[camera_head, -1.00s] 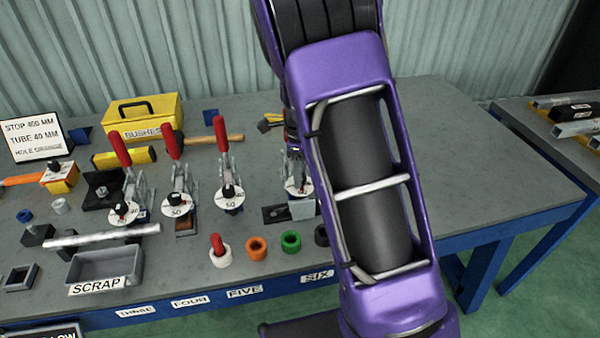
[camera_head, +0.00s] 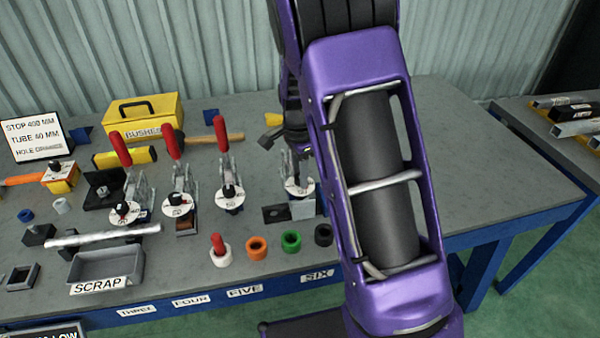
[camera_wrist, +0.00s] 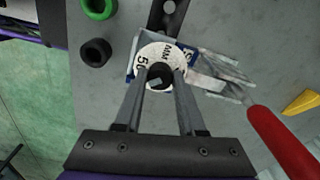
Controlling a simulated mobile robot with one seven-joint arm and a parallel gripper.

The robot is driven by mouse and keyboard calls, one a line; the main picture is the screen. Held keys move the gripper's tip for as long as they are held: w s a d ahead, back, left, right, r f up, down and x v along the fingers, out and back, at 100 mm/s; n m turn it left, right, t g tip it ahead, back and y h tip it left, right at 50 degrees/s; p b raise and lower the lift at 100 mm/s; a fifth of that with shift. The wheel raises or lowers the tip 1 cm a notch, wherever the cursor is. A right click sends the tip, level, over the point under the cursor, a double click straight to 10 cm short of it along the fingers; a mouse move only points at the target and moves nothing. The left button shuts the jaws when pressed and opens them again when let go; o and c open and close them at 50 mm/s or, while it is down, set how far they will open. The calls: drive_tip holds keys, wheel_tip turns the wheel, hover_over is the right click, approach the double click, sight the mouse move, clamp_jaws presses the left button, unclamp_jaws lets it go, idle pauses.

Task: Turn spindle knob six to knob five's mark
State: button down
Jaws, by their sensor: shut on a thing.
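Spindle knob six is a black knob (camera_wrist: 160,76) on a white dial (camera_wrist: 145,62) in the wrist view. A "50" shows at the dial's left and "MM" near its top. My gripper (camera_wrist: 161,80) is shut on this knob, one finger on each side. In the head view the dial of six (camera_head: 300,188) is partly covered by my arm, and its marks are not readable. Knob five (camera_head: 230,192) is a black knob with a red mark on a white numbered dial, left of six. The number under its mark is too small to read.
A red lever handle (camera_wrist: 284,142) lies right of the dial in the wrist view. Green (camera_head: 291,241), orange (camera_head: 256,247) and black (camera_head: 323,235) rings stand in front. A scrap tray (camera_head: 105,264) and yellow bushes box (camera_head: 145,118) are left. Bare bench (camera_head: 480,175) lies right.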

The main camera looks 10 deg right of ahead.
drive_tip(key=n, duration=0.7)
drive_tip(key=shift+b, duration=0.35)
drive_tip(key=n, duration=0.7)
drive_tip(key=shift+n+t, duration=0.3)
drive_tip(key=shift+t, duration=0.1)
drive_tip(key=n, duration=0.3)
drive_tip(key=shift+n, duration=0.3)
drive_tip(key=n, duration=0.3)
drive_tip(key=shift+s+n, duration=0.1)
drive_tip(key=shift+n, duration=0.3)
drive_tip(key=n+p, duration=0.1)
drive_tip(key=n, duration=0.4)
drive_tip(key=shift+d+n+p, duration=0.1)
drive_tip(key=shift+n+p, duration=0.3)
drive_tip(key=shift+n, duration=0.3)
